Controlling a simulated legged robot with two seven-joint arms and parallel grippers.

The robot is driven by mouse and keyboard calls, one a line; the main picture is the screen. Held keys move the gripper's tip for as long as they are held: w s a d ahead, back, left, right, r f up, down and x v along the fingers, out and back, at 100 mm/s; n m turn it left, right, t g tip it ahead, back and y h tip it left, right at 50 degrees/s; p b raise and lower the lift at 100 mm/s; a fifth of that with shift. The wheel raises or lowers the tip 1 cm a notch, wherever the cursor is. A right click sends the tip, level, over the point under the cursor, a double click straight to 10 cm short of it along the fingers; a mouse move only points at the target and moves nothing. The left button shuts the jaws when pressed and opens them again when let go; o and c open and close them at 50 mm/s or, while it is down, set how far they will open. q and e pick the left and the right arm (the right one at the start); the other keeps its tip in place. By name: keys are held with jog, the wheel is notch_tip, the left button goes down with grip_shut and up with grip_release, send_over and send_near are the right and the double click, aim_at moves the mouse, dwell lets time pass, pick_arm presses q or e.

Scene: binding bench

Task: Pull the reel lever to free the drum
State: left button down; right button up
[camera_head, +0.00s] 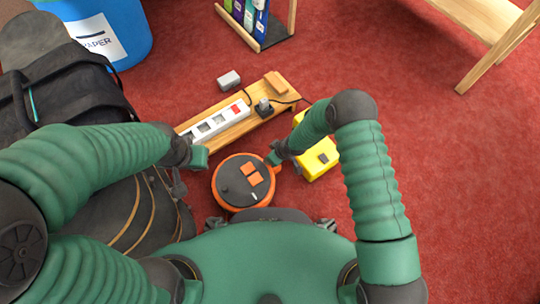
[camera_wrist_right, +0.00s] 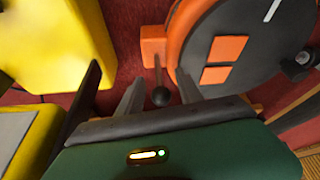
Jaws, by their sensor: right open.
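The cable reel is an orange drum with a dark grey top and two orange patches (camera_head: 243,182), on the red carpet in the middle of the head view. It also shows at the upper right of the right wrist view (camera_wrist_right: 245,50). Its lever, a thin dark rod with a black ball knob (camera_wrist_right: 160,96), comes from an orange block (camera_wrist_right: 153,46) on the rim. My right gripper (camera_wrist_right: 160,88) is open, with the knob between its fingers and no clear grip on it. In the head view my right gripper (camera_head: 274,157) covers the lever. My left gripper (camera_head: 200,158) is left of the reel, its fingers unclear.
A wooden board (camera_head: 262,112) with a white power strip (camera_head: 215,125) lies behind the reel. A yellow box (camera_head: 316,158) sits close beside my right gripper. A black bag (camera_head: 75,85) fills the left. A blue bin (camera_head: 110,15) stands behind. Carpet at right is clear.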

jog(key=shift+r, duration=0.1)
grip_shut()
dwell(1.2)
